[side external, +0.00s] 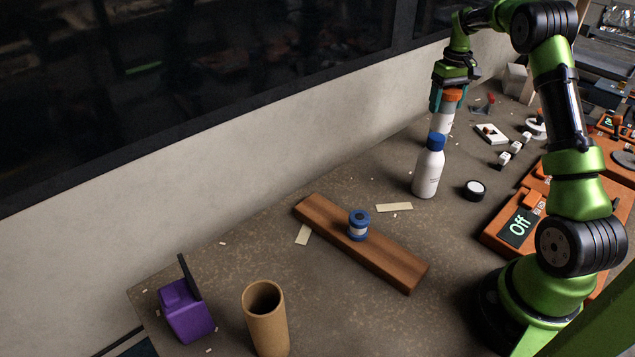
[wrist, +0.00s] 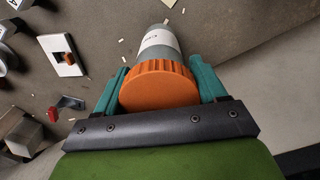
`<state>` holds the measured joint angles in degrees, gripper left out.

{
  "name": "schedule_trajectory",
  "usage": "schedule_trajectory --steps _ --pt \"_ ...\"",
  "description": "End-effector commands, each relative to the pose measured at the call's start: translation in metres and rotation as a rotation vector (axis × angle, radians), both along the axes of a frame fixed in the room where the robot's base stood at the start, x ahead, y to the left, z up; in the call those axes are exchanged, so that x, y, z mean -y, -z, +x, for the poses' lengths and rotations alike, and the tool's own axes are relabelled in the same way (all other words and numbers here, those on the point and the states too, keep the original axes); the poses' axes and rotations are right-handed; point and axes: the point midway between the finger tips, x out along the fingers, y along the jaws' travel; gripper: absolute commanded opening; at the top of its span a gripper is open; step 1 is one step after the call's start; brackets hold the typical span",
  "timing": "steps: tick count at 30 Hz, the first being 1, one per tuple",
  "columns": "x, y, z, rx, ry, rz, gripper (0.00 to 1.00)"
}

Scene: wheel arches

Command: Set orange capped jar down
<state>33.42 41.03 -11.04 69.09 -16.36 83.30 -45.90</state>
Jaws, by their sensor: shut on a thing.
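The orange capped jar (wrist: 159,85) is held by its cap between the teal fingers of my gripper (wrist: 163,88) in the wrist view. In the side view my gripper (side external: 447,98) points down at the back of the table, with the orange cap (side external: 452,95) between its fingers. The jar's pale body (side external: 445,118) hangs below, upright. Its base is hidden behind the blue-capped white bottle (side external: 429,168), so I cannot tell whether it touches the table.
A wooden plank (side external: 375,252) carries a blue spool (side external: 358,225). A cardboard tube (side external: 265,318) and a purple box (side external: 186,310) stand at front left. A round black-and-white piece (side external: 475,190) and a white switch plate (side external: 491,134) lie right of the bottle. Orange units (side external: 515,225) line the right.

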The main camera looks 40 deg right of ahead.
Motion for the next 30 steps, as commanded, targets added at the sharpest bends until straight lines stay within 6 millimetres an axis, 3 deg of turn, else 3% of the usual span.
schedule_trajectory --steps 1,5,16,17,18,22,30 --pt "-0.001 0.012 -0.002 -0.007 0.000 0.006 0.21" --pt "-0.001 0.028 -0.001 -0.005 0.001 0.004 0.21" --pt "-0.001 0.033 -0.001 -0.003 0.001 0.003 0.21" --pt "-0.001 0.034 -0.001 -0.003 0.001 0.003 0.72" --pt "-0.001 0.033 -0.001 -0.003 0.001 0.003 0.78" --pt "-0.001 0.033 -0.001 -0.003 0.001 0.003 0.96" --pt "-0.001 0.032 -0.001 -0.003 0.001 0.003 0.96"
